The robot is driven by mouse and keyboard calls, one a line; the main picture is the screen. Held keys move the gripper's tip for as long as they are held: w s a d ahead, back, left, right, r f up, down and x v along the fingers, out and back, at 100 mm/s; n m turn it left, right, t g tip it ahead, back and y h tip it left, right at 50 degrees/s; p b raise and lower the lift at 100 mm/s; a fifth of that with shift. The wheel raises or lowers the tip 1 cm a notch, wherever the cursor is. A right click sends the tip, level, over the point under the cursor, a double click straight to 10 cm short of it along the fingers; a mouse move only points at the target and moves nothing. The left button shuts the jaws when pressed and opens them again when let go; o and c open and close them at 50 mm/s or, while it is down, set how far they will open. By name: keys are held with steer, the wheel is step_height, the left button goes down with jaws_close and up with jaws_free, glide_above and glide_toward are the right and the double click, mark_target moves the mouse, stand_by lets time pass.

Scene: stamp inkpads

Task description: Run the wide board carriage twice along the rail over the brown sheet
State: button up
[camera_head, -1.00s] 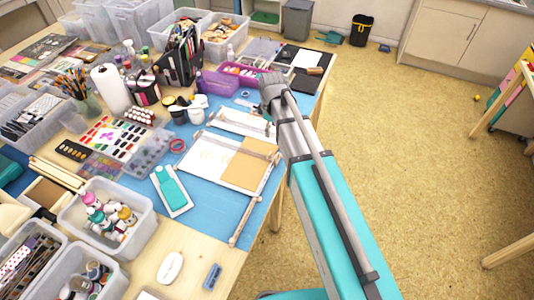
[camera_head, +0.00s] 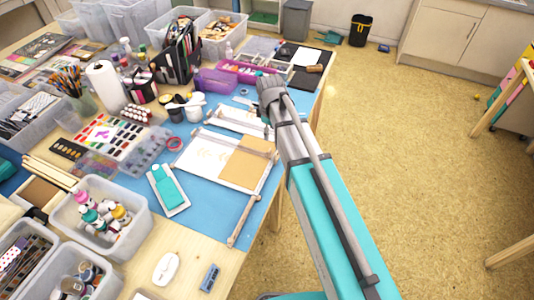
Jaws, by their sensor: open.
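The wide board lies on the blue mat, with a white part (camera_head: 203,155) on the left and the brown sheet (camera_head: 246,163) on its right. A pale bar that looks like the carriage (camera_head: 238,143) lies across the board's back edge. A narrower board (camera_head: 236,119) lies behind the wide one. My gripper (camera_head: 267,116) is at the end of my arm, near the right end of the narrower board. It is open; its fingertips are mostly hidden by my wrist.
A teal pad on a white tray (camera_head: 168,190) lies left of the wide board. A clear bin of bottles (camera_head: 70,222) is at front left.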

mark_target(269, 153)
steer(key=shift+f+b, duration=4.9)
steer(key=shift+f, duration=0.35)
jaws_close()
steer(key=shift+a, duration=0.2)
steer(key=shift+w+d, duration=0.1)
steer(key=shift+d, duration=0.05)
